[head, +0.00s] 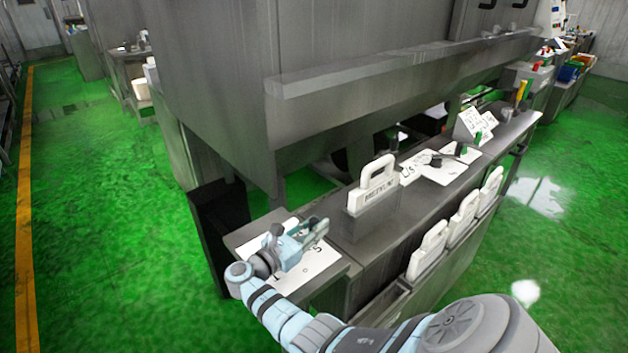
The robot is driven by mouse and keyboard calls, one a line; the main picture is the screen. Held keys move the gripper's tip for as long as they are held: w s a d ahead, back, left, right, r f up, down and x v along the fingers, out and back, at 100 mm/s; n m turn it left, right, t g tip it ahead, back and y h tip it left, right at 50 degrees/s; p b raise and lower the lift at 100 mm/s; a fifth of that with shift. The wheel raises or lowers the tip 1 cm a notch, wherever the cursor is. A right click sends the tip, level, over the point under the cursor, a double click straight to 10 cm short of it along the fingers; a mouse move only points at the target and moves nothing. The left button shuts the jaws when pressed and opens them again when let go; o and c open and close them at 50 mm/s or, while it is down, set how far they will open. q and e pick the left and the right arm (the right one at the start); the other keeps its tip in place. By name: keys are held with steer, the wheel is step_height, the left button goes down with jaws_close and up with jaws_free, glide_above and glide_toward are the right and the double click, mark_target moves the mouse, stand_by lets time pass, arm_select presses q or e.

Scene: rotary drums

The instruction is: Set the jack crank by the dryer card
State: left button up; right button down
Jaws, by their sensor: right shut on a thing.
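My right gripper (308,232) is over a white marked plate (318,262) on a low grey stand at the near left end of the bench. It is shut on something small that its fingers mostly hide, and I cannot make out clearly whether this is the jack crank. A dark upright knob (277,230) shows beside the gripper. A white card with writing (472,124) stands tilted at the far end of the bench. I cannot read it or tell whether it is the dryer card. My left gripper is out of view.
A white handled plate with lettering (377,182) stands in a grey block on the bench (440,207). Several white handled plates (430,247) hang along its front. Another white plate with a dark knob (445,169) lies farther back. A large grey machine (225,80) overhangs behind. Green floor is clear at left.

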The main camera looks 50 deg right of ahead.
steer(key=c, duration=1.4)
jaws_free()
steer(key=a, duration=1.2)
steer(key=shift+a, duration=0.15)
steer(key=shift+f, duration=0.1)
